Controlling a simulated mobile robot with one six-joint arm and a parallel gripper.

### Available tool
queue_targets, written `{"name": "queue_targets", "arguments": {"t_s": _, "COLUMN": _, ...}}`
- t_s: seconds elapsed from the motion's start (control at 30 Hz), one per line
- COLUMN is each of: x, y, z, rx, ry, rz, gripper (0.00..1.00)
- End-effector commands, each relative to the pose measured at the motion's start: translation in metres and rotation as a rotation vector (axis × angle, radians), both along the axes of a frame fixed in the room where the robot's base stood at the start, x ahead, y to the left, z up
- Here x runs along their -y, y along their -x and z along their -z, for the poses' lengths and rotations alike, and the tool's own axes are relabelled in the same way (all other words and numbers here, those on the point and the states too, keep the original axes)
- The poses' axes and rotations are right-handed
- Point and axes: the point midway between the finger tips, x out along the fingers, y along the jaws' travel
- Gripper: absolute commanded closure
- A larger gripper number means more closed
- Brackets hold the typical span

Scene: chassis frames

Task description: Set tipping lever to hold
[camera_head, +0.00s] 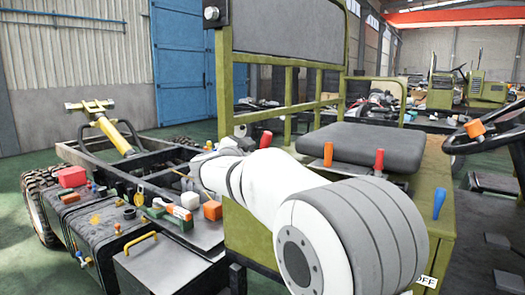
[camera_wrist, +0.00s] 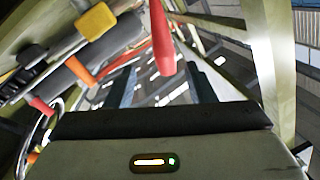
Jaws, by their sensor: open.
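Several coloured levers stand on the vehicle, and no readable label shows which one is the tipping lever. In the head view there is a red lever (camera_head: 266,139) behind my white arm, an orange lever (camera_head: 328,154) and another red lever (camera_head: 379,160) by the seat, and a blue lever (camera_head: 439,203) at the right. In the wrist view my gripper (camera_wrist: 160,78) is open, its two dark fingers apart. A red lever (camera_wrist: 163,42) shows ahead, between the finger lines; I see no contact. My fingertips are hidden or unclear in the head view.
The black seat (camera_head: 362,146) and green frame (camera_head: 290,95) stand close to my arm. An orange grip (camera_wrist: 78,70) and yellow part (camera_wrist: 95,20) lie left in the wrist view. The steering wheel (camera_head: 490,128) is at the right.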

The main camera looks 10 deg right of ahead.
Motion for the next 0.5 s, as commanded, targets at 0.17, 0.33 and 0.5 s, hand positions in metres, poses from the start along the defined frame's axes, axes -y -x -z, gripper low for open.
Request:
{"name": "queue_targets", "arguments": {"t_s": 0.17, "x": 0.004, "y": -0.015, "z": -0.004, "rx": 0.03, "ry": -0.006, "rz": -0.006, "gripper": 0.51}}
{"name": "queue_targets", "arguments": {"t_s": 0.33, "x": 0.02, "y": -0.038, "z": -0.004, "rx": 0.028, "ry": -0.006, "rz": -0.006, "gripper": 0.51}}
{"name": "queue_targets", "arguments": {"t_s": 0.5, "x": 0.033, "y": -0.057, "z": -0.004, "rx": 0.027, "ry": -0.007, "rz": -0.007, "gripper": 0.51}}
